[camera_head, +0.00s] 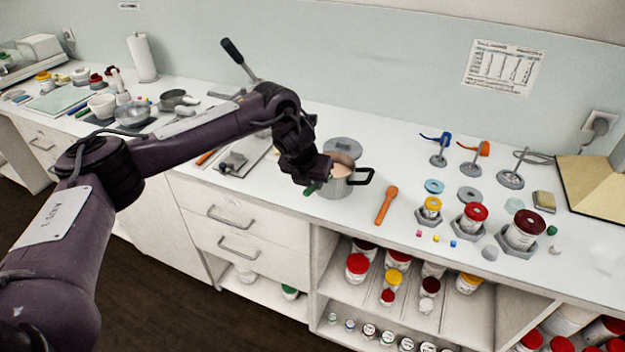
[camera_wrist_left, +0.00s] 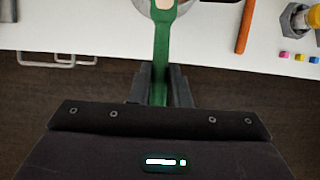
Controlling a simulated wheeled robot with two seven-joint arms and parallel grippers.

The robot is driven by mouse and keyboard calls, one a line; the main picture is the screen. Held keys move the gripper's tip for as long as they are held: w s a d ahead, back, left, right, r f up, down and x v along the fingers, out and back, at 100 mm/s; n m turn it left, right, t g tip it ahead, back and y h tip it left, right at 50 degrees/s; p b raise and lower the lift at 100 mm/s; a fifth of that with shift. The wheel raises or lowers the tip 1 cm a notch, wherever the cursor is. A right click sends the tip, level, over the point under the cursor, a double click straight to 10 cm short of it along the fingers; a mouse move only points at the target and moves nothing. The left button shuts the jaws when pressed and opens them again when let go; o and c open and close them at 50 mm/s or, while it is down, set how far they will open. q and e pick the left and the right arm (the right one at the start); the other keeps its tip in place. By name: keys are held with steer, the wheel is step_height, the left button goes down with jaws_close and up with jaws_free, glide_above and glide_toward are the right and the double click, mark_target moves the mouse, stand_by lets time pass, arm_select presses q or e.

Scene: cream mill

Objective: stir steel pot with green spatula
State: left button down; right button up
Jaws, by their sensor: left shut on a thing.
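The steel pot (camera_head: 337,187) stands on the white counter near its front edge, with a dark handle on its right and pale contents inside. My left gripper (camera_head: 312,186) is at the pot's left front side in the head view. In the left wrist view my left gripper (camera_wrist_left: 160,88) is shut on the green spatula (camera_wrist_left: 162,45), which points away toward the pot. The pot's rim shows only partly at the top of that view (camera_wrist_left: 143,5). In the head view the spatula is mostly hidden by the gripper, so its depth in the pot cannot be told. My right gripper is not in view.
An orange spatula (camera_head: 386,205) lies right of the pot, and it also shows in the left wrist view (camera_wrist_left: 244,27). A grey round lid (camera_head: 343,147) is behind the pot. Jars with red lids (camera_head: 473,212) and small coloured cubes (camera_head: 436,239) are farther right. Drawers (camera_head: 240,225) are below.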

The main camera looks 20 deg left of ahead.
arm_select(q)
steer(key=shift+s+f, duration=0.15)
steer(key=shift+s, duration=0.3)
stand_by(0.9)
steer(key=shift+w+r+p, duration=0.1)
steer(key=shift+r+p, duration=2.25)
steer(key=shift+r, duration=0.8)
